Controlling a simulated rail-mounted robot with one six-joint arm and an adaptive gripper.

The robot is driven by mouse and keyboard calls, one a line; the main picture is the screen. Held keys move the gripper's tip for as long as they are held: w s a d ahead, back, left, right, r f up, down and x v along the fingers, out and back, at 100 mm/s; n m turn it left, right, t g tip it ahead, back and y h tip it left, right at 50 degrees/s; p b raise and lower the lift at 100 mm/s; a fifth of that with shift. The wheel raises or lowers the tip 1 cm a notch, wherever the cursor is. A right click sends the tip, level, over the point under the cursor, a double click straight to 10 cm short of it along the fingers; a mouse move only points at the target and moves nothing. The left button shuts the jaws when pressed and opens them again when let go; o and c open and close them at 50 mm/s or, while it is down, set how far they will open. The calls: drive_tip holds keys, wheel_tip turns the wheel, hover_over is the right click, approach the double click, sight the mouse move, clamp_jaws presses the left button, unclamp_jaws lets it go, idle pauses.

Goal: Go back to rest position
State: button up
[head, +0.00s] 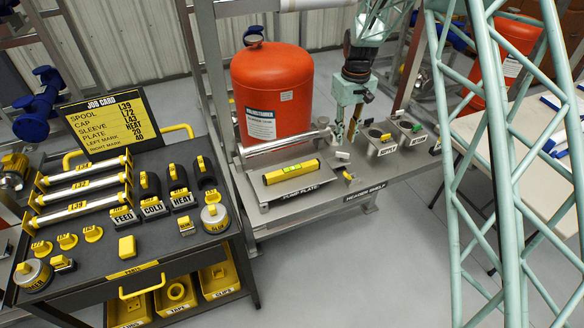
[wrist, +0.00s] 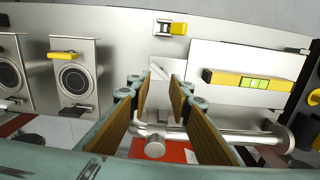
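My gripper (head: 346,130) is above the steel shelf, in front of the tall red tank (head: 272,90) and to its right, pointing down. In the wrist view my gripper (wrist: 162,82) has its two brown-padded fingers apart, with nothing held between them. A steel pipe piece (head: 285,143) lies along the back of the shelf; in the wrist view the pipe (wrist: 215,136) shows just beyond and below the fingers. Whether a finger touches it I cannot tell.
A yellow level (head: 292,172) lies on the pump plate (head: 300,188). Two heater blocks (head: 382,142) (head: 410,131) stand right of my gripper. A black cart (head: 170,235) with the job card (head: 108,120) stands at left. A white table (head: 510,150) is at right.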

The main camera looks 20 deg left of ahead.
drive_tip(key=shift+m, duration=0.3)
drive_tip(key=shift+r, duration=0.1)
idle(0.3)
drive_tip(key=shift+s+d+r, duration=0.15)
drive_tip(key=shift+d+r, duration=0.05)
drive_tip(key=shift+r, duration=0.3)
drive_tip(key=s+d+r+m+t+b, duration=0.1)
drive_tip(key=s+d+r, duration=0.5)
drive_tip(key=r, duration=0.4)
drive_tip(key=s+d+r+m, duration=0.1)
drive_tip(key=s+d+r, duration=0.3)
drive_tip(key=s+r, duration=0.45)
drive_tip(key=s+d+r+m+t+b, duration=0.1)
drive_tip(key=s+d+r, duration=0.5)
drive_tip(key=r, duration=0.4)
drive_tip(key=s+d+r+m, duration=0.1)
drive_tip(key=s+d, duration=0.1)
drive_tip(key=s, duration=1)
drive_tip(key=s+d+r+m+t+b, duration=0.1)
drive_tip(key=s+d, duration=0.2)
drive_tip(key=s, duration=1)
drive_tip(key=s+d+r+m+t, duration=0.1)
drive_tip(key=s+d, duration=0.2)
drive_tip(key=s, duration=1)
drive_tip(key=shift+d+r+m+b, duration=0.15)
drive_tip(key=shift+m+b, duration=0.15)
drive_tip(key=shift+b, duration=0.1)
